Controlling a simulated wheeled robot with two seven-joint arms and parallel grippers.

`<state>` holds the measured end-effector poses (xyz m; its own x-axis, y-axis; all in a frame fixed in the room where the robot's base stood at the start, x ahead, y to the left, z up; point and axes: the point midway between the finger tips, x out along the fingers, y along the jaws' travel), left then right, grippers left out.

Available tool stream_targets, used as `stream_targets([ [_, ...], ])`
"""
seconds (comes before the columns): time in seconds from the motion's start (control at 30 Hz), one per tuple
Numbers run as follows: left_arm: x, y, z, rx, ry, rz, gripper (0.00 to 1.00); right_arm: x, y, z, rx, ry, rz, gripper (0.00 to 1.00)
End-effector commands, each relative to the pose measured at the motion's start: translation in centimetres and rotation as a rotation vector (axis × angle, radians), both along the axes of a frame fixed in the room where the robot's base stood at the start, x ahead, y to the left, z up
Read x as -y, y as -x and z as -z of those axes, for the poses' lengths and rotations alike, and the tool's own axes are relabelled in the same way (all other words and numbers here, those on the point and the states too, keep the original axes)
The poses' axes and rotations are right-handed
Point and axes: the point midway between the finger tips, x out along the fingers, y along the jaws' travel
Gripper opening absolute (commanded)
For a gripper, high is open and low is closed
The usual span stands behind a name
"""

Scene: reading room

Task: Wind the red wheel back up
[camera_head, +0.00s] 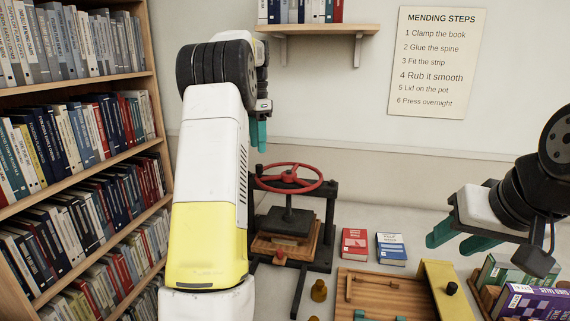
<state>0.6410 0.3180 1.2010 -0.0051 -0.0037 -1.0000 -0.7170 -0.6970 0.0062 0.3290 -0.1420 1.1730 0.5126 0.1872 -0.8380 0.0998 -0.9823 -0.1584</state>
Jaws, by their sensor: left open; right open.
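The red wheel (289,178) sits on top of a dark metal book press (329,220) in the camera_head view. The press's dark plate (289,222) is low, over a wooden block (272,243) on its base. My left gripper (259,134), with teal fingers, points down above and left of the wheel, apart from it. Its fingers overlap in this view. My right gripper (452,237) is open at the right, with teal fingers, away from the press and above the bench.
A red book (355,243) and a blue book (391,248) lie right of the press. A full bookcase (150,70) is at left. A wall shelf (318,30) hangs above.

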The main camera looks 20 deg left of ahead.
Motion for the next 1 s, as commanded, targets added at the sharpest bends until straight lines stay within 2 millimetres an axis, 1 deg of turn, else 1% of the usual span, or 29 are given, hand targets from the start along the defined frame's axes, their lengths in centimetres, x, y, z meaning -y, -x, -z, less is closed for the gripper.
stream_targets([
  [0.13,0.0,0.1,1.7,-0.004,0.0,0.001,0.43,0.0,0.0,0.0,0.0,0.0,0.0,0.43],
  [0.3,0.1,0.1,4.6,-0.003,0.0,0.001,0.43,0.0,0.0,0.0,0.0,0.0,0.0,0.43],
  [0.4,0.1,0.1,5.9,-0.002,0.001,0.0,0.43,0.0,0.0,0.0,0.0,0.0,0.0,0.43],
  [0.5,0.0,0.1,6.9,-0.001,0.001,0.0,0.43,0.0,0.0,0.0,0.0,0.0,0.0,0.43],
  [0.63,0.0,0.1,7.5,0.001,0.0,-0.001,0.43,0.0,0.0,0.0,0.0,0.0,0.0,0.43],
  [0.87,0.0,0.0,7.5,0.001,0.0,-0.001,0.43,0.0,0.0,0.0,0.0,0.0,0.0,0.43],
  [0.9,0.0,0.0,7.5,0.001,0.0,-0.001,0.35,0.0,0.0,0.0,0.0,0.0,0.0,0.43],
  [0.97,0.0,0.0,7.5,0.001,0.0,-0.001,0.24,0.0,0.0,0.0,0.0,0.0,0.0,0.43],
  [1.0,0.0,0.0,7.5,0.001,0.0,-0.001,0.16,0.0,0.0,0.0,0.0,0.0,0.0,0.43],
])
